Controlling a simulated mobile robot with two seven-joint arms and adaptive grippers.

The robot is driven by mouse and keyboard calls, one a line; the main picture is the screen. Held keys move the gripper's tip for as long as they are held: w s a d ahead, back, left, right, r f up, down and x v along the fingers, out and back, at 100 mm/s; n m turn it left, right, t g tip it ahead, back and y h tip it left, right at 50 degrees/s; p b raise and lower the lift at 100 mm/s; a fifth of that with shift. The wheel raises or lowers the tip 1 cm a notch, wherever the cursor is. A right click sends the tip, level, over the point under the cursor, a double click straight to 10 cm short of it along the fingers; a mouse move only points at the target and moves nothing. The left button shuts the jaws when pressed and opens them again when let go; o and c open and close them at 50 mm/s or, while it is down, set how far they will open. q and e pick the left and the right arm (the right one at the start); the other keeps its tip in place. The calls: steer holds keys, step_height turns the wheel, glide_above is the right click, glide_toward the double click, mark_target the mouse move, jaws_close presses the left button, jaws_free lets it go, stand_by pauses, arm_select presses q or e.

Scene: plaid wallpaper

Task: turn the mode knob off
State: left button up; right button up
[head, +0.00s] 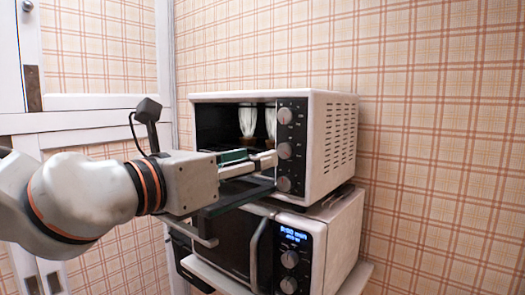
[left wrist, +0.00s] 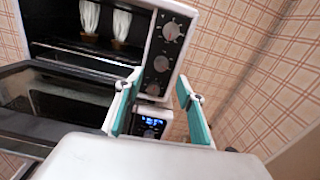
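The toaster oven (head: 330,145) has a black panel with three round grey knobs in a column: top (head: 285,116), middle (head: 285,150) and bottom (head: 284,184). I cannot read which one is the mode knob. The left wrist view shows the top (left wrist: 171,31), middle (left wrist: 161,63) and bottom (left wrist: 153,90) knobs. My left gripper (head: 265,160) is in front of the panel near the middle knob. In the left wrist view its two teal fingers (left wrist: 160,77) are apart with nothing held between them. Contact with a knob cannot be made out. My right gripper is out of view.
The oven door (left wrist: 60,105) is folded down open beside my left gripper. Two white-topped brown items (head: 247,122) stand inside. A microwave (head: 335,240) with a lit blue display is underneath. Plaid wall (head: 440,150) lies right; white cabinet doors (head: 95,45) left.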

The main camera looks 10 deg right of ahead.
mark_target(283, 151)
arm_select(q)
steer(key=p+x, duration=0.1)
steer(key=x, duration=0.6)
steer(key=shift+w+d+p, duration=0.1)
steer(key=shift+d+p, duration=0.25)
jaws_close()
